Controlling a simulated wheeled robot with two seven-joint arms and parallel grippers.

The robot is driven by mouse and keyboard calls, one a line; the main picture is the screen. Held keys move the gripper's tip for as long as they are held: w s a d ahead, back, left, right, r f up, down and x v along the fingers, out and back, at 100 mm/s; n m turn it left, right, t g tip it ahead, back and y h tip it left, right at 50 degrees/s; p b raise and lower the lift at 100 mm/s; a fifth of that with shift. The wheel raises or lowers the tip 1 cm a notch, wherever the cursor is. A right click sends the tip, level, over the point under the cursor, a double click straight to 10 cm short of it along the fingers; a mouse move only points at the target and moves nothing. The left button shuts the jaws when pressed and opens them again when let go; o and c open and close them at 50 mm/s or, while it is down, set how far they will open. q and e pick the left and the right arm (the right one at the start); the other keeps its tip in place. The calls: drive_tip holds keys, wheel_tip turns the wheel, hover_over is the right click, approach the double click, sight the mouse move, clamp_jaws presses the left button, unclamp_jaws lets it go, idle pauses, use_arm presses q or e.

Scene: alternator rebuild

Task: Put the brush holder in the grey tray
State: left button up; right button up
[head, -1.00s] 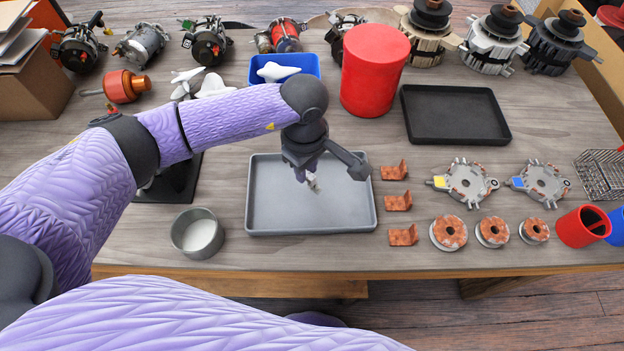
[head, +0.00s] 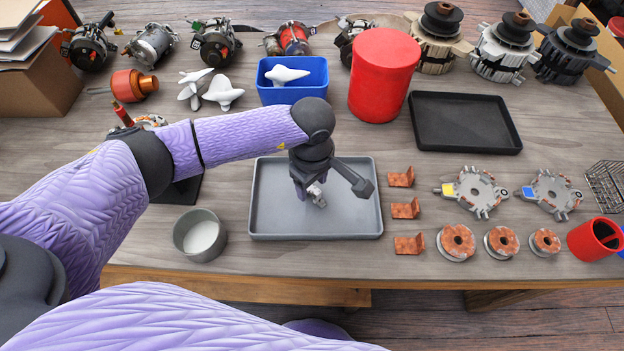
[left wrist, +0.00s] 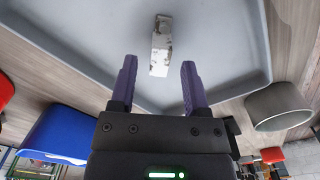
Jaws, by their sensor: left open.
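The grey tray (head: 268,212) lies on the table in front of me; its floor and rim also show in the left wrist view (left wrist: 88,30). The brush holder (head: 318,196) is a small whitish-silver block with brownish marks, inside the tray's outline. In the left wrist view the brush holder (left wrist: 160,45) is just beyond my fingertips, in line with the gap between them. My left gripper (head: 307,188) points down over the tray's middle; its purple fingers (left wrist: 159,65) are apart with nothing between them. Whether the holder rests fully on the tray floor is hard to tell. My right gripper is not in view.
A round grey bowl (head: 200,235) stands left of the tray. Copper brackets (head: 405,209) sit close to its right side. A blue bin (head: 293,82) and a red cylinder (head: 383,75) stand behind. A black tray (head: 462,122) is at the back right.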

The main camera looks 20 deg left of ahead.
sight(312, 189)
use_arm(q)
wheel_tip(312, 189, up, 12)
drive_tip(key=p, duration=0.2)
drive_tip(key=shift+p, duration=0.4)
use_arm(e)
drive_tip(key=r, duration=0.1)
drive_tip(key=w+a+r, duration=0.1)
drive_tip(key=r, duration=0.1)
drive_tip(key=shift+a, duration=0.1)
